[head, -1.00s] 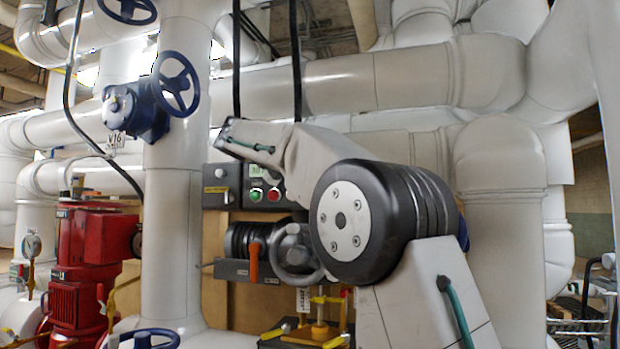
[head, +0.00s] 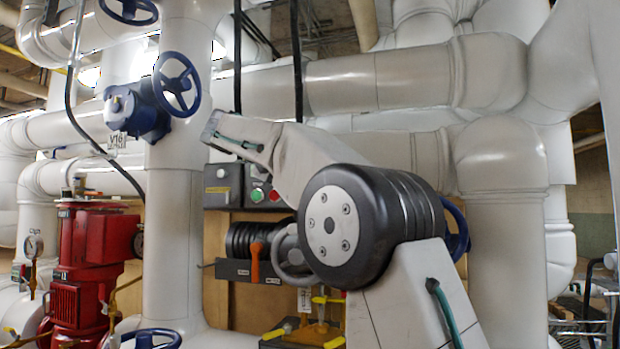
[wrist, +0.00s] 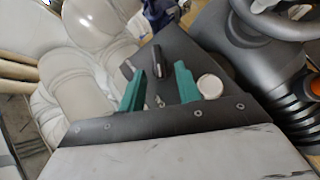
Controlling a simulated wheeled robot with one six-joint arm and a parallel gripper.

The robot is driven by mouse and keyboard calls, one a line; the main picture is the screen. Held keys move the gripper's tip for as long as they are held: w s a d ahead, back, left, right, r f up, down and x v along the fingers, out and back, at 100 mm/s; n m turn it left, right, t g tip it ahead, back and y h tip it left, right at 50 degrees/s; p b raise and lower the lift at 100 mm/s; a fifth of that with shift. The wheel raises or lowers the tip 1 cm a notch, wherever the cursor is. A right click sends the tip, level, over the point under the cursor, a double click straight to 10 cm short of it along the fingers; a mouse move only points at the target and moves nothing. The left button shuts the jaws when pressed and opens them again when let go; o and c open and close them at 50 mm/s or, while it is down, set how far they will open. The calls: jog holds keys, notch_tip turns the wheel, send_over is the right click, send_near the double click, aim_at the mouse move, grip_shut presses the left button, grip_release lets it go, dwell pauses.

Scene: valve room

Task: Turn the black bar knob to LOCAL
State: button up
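A box with green and red buttons (head: 265,194) adjoins the control box. Below are a grey handwheel (head: 288,250) and an orange handle (head: 256,262). A large white vertical pipe (head: 174,235) stands left. A round whitish disc (wrist: 210,86) lies beside the right finger.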

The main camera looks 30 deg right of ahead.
jog(key=v, duration=0.4)
jog(key=shift+a, duration=0.25)
jog(key=shift+s, duration=0.1)
